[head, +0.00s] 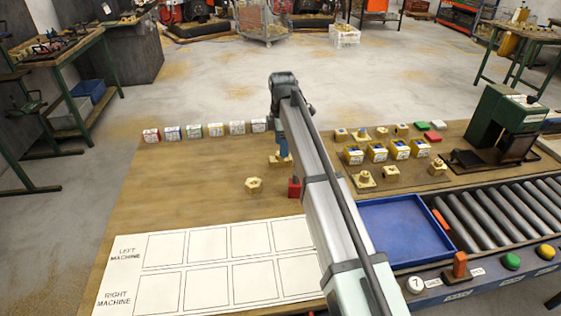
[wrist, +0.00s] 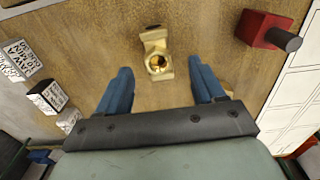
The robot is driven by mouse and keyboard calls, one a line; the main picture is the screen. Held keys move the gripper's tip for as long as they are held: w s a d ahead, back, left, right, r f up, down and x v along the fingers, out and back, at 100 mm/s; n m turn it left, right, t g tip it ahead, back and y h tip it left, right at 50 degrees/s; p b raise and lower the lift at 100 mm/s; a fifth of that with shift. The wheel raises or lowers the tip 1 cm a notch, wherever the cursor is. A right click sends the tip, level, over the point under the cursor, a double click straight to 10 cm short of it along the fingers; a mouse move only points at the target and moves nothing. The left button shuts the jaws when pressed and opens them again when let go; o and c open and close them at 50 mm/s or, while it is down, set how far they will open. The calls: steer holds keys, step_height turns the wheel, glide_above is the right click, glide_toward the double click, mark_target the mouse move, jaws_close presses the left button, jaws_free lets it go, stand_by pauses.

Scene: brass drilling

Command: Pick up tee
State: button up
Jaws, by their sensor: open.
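A brass fitting (wrist: 157,62), which looks like the tee, lies on the wooden table. In the wrist view it has a round opening facing up and an arm pointing to the top. It sits ahead of and between the two blue fingers of my gripper (head: 283,148), with a gap on both sides. My gripper is open, empty and points down over it. In the head view the fitting (head: 286,161) is partly hidden behind the fingers. I cannot tell the height of the fingertips above it.
A hexagonal brass piece (head: 254,185) stands left of the gripper. A red block (head: 294,188) with a dark cylinder (wrist: 286,39) is close on the near side. Labelled blocks (head: 194,131) line the back. A marked white sheet (head: 128,250) and blue tray (head: 399,222) lie nearer.

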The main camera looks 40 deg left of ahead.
mark_target(281, 160)
steer(key=shift+a+f, duration=0.15)
steer(key=shift+f, duration=1.35)
steer(key=shift+a+f, duration=0.1)
steer(key=shift+f, duration=1.4)
steer(key=shift+c, duration=0.3)
jaws_close()
